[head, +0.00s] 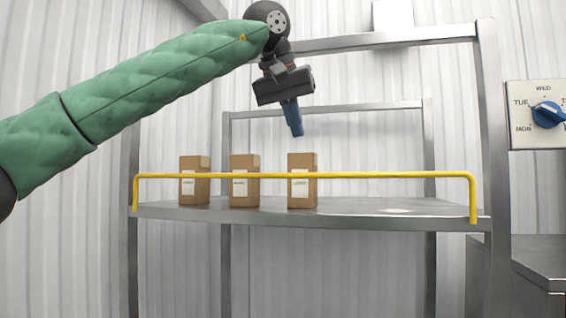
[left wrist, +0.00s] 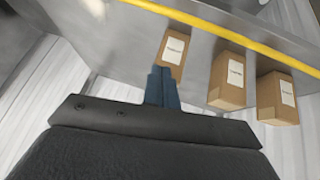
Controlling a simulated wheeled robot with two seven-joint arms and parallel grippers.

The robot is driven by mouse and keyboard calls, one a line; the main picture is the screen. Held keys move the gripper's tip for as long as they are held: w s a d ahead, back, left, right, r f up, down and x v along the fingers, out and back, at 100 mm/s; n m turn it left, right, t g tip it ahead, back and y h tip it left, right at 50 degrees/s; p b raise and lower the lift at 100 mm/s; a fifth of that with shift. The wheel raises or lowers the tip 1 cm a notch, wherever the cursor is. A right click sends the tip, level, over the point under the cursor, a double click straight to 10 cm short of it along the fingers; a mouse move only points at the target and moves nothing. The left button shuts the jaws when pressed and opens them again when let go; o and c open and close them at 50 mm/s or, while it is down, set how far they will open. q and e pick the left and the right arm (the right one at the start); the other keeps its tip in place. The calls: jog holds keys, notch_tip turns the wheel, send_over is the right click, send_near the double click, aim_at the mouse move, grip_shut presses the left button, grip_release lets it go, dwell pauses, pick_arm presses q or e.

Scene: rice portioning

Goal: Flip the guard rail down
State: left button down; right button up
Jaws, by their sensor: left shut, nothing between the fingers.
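The yellow guard rail (head: 345,174) stands raised along the front of the metal shelf (head: 370,208). Its bar runs across in front of several boxes, with a bent end at each side of the shelf. In the left wrist view the guard rail (left wrist: 225,33) crosses the upper part of the picture. My left gripper (head: 296,130) is shut and empty, pointing down above the rail and the right-hand box in the head view. It also shows in the left wrist view (left wrist: 163,72), its fingertips overlapping the nearest box. My right gripper is not in view.
Three brown labelled boxes stand on the shelf: left (head: 194,192), middle (head: 244,163) and right (head: 302,163). Metal posts (head: 491,130) frame the shelf. A panel with a blue dial (head: 547,115) is at the right. The shelf's right part is clear.

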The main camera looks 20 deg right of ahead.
aim_at(275, 176)
pick_arm(q)
jog(key=a+y, duration=0.1)
jog(key=w+a+r, duration=0.1)
jog(key=shift+a+r+t+y, duration=0.15)
jog(key=shift+a+t+y, duration=0.15)
jog(key=shift+a+y, duration=0.1)
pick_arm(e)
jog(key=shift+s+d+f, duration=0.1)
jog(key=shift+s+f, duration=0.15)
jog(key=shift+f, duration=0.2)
pick_arm(q)
jog(key=shift+d, duration=0.1)
